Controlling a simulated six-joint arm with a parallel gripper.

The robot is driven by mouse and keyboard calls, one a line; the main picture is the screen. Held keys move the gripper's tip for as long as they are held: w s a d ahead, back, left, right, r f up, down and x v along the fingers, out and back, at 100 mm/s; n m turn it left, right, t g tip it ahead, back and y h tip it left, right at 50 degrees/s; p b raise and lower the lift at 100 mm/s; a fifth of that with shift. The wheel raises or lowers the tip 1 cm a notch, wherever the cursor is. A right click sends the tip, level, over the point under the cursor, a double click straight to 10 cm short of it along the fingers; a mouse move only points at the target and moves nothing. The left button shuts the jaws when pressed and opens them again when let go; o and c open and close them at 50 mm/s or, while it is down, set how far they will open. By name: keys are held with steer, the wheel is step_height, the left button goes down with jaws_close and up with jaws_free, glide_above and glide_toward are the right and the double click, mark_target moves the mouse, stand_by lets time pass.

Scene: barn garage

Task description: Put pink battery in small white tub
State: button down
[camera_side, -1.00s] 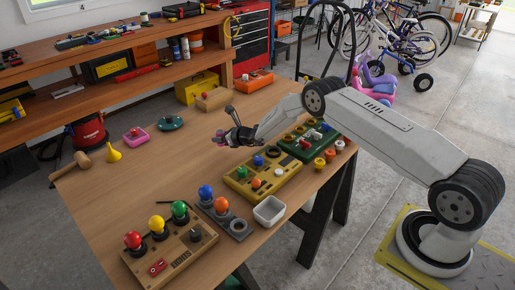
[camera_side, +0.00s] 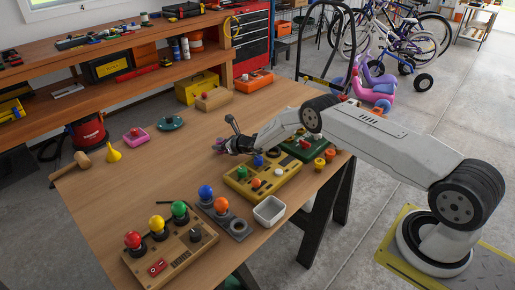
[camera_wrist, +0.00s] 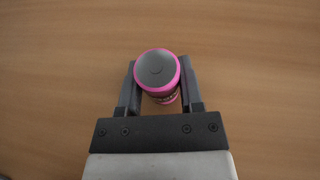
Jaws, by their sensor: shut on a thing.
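A pink battery (camera_wrist: 157,73) with a grey end cap stands between the two dark fingers of my gripper (camera_wrist: 158,88) in the wrist view. The fingers are shut on its sides. In the side view my gripper (camera_side: 222,145) is over the middle of the wooden table, behind the yellow control box, and the battery is too small there to make out clearly. The small white tub (camera_side: 269,212) stands at the table's right front edge, apart from my gripper and nearer the camera. It looks empty.
A yellow control box (camera_side: 243,186) and a green box (camera_side: 303,148) stand near my arm. A grey base with coloured knobs (camera_side: 238,227) is beside the tub. A joystick box (camera_side: 170,255) is at the front. The table's left middle is clear.

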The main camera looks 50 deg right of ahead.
steer(key=shift+c, duration=1.2)
jaws_free()
steer(key=shift+f, duration=0.1)
steer(key=shift+r, duration=0.2)
steer(key=shift+v, duration=3.7)
